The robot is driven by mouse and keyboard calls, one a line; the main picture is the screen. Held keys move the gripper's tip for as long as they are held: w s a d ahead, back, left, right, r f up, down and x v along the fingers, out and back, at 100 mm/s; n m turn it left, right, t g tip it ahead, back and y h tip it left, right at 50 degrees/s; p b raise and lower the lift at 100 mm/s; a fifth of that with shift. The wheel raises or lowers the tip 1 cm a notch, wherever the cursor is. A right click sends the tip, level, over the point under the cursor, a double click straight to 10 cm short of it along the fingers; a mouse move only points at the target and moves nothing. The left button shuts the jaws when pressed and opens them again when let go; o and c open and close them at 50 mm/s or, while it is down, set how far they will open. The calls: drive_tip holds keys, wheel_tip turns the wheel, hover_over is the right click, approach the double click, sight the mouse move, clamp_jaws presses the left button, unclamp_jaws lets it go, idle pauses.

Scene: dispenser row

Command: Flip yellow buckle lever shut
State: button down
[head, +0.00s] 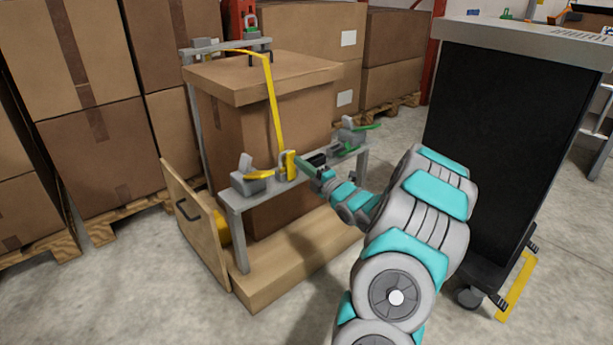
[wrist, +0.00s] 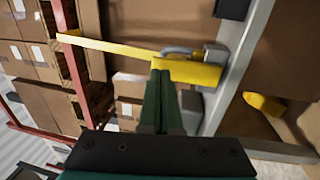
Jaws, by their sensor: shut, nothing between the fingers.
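The yellow buckle lever (head: 291,165) is on the front rail of the frame around a large cardboard box (head: 290,110). In the wrist view the yellow lever (wrist: 190,71) lies across the rail beside a grey buckle part (wrist: 190,51). A yellow strap (head: 272,100) runs from the top of the box down to the buckle; it also shows in the wrist view (wrist: 110,47). My gripper (head: 299,162) is shut and empty, with its green fingertips (wrist: 162,72) right at the lever's near end. I cannot tell whether they touch it.
A grey bracket with a yellow strap piece (head: 248,180) sits left on the rail (head: 234,202). A grey and green buckle (head: 352,130) sits to the right. A wooden panel (head: 196,222) leans at the left. A black cabinet (head: 500,140) stands close to my arm's right.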

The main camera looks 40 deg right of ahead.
drive_tip(key=shift+w+r+g, duration=0.35)
drive_tip(key=shift+w+g, duration=0.35)
drive_tip(key=shift+g, duration=0.3)
